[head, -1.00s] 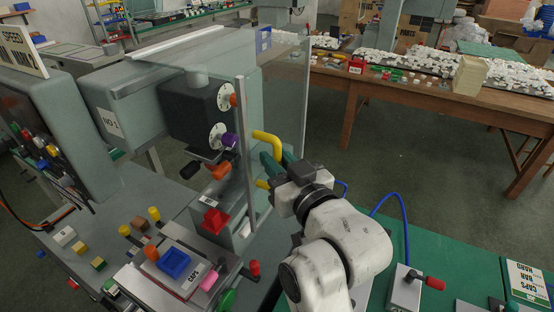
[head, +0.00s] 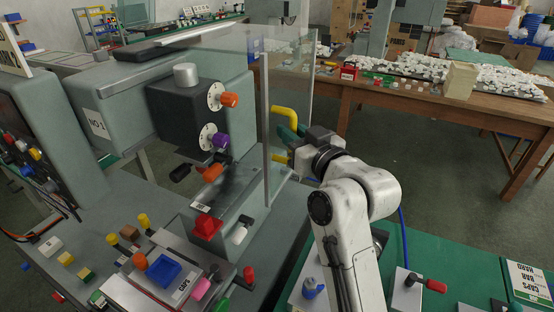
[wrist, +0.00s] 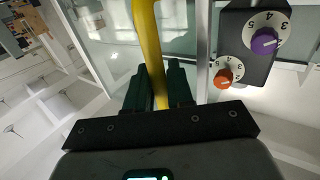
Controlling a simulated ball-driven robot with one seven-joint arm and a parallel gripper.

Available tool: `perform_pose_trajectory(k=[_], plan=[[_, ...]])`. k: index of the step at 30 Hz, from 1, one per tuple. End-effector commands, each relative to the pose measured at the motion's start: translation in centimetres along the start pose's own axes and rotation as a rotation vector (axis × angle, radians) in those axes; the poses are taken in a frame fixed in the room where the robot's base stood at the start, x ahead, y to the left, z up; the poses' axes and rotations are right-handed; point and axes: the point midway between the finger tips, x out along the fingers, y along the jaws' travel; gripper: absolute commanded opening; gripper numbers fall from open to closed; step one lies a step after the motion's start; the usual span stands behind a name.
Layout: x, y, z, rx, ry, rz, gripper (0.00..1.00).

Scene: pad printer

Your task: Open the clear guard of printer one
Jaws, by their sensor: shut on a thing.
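The clear guard (head: 290,72) of the printer on the left is a see-through panel with a grey upright post. It stands at the printer's right side in the head view. Its yellow handle (head: 285,112) is a bent bar on the panel's outer side; it also shows in the wrist view (wrist: 147,35). My gripper (head: 292,137) is shut on the handle, with its dark green fingers (wrist: 158,82) on either side of the bar. The handle's lower part is partly hidden by the fingers. I cannot tell how far the guard is swung.
The printer head (head: 187,115) has orange and purple knobs behind the guard. A blue block (head: 163,270) and a red block (head: 207,226) sit below. A green-topped bench (head: 440,275) with a control box lies at front right. Open floor separates it from the wooden table (head: 420,92).

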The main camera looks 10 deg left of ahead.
Motion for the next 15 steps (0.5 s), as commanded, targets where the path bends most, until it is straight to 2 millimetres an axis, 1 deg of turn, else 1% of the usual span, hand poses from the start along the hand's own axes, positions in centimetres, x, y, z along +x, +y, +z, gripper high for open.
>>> perform_pose_trajectory(k=[1, 6, 12, 15], plan=[[0.9, 1.8, 0.4, -0.002, 0.005, 0.007, 0.0], [3.7, 5.9, 0.5, -0.002, 0.004, 0.005, 0.0], [6.2, 9.6, 0.4, -0.002, 0.003, 0.004, 0.0], [7.1, 10.9, 0.3, -0.001, 0.003, 0.004, 0.0]])
